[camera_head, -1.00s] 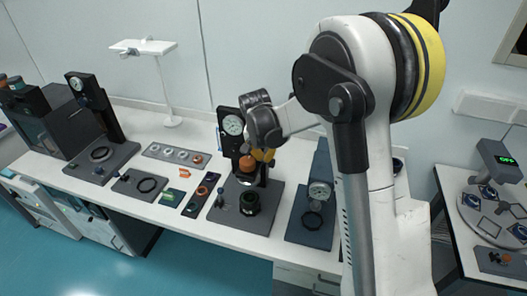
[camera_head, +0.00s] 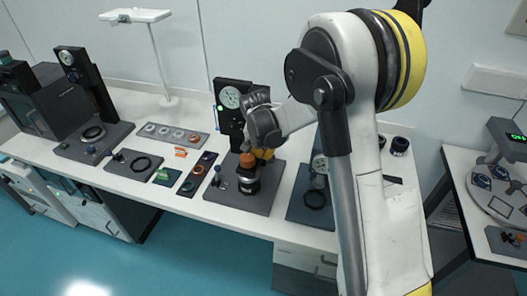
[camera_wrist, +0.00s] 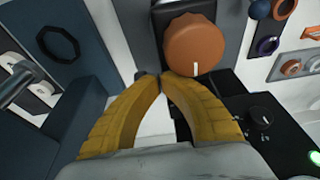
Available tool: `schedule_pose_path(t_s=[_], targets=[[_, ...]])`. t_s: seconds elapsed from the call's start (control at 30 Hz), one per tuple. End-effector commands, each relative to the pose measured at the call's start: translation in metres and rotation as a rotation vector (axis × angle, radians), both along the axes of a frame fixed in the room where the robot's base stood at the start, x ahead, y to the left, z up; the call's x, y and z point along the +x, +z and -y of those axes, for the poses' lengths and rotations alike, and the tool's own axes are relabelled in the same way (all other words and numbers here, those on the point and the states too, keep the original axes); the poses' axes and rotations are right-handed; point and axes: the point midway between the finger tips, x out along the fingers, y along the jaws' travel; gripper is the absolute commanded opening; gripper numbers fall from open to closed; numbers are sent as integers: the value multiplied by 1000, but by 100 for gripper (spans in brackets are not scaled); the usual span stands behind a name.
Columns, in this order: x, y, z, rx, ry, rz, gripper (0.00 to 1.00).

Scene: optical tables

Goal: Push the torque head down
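The torque head has an orange knob (camera_head: 247,160) and sits low on its stand, directly above or on a dark round piece (camera_head: 248,182) on the base plate. I cannot tell whether they touch. The stand's black column carries a round dial (camera_head: 230,97). My gripper (camera_head: 262,154) is beside the knob, to its right and close to the column. In the wrist view, the yellow fingers (camera_wrist: 160,78) meet at the tips with nothing visible between them. The orange knob (camera_wrist: 195,45), with a white mark, is just beyond the tips; contact is unclear.
Another gauge stand (camera_head: 313,190) is close on the right. A dark tray of small parts (camera_head: 198,173) and a grey strip with several rings (camera_head: 172,134) lie to the left. A white lamp-like stand (camera_head: 157,60) rises behind. Bare white tabletop shows along the front edge.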

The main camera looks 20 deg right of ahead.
Motion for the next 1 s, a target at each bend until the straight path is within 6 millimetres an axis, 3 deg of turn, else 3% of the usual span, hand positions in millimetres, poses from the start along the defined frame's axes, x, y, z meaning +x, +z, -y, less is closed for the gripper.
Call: schedule_pose_path(t_s=[0.47, 0.67, 1.0], targets=[[0, 9, 2, 0, 0, 0, 0], [2, 47, 10, 0, 0, 0, 0], [-16, 114, -4, 0, 2, 0, 0]])
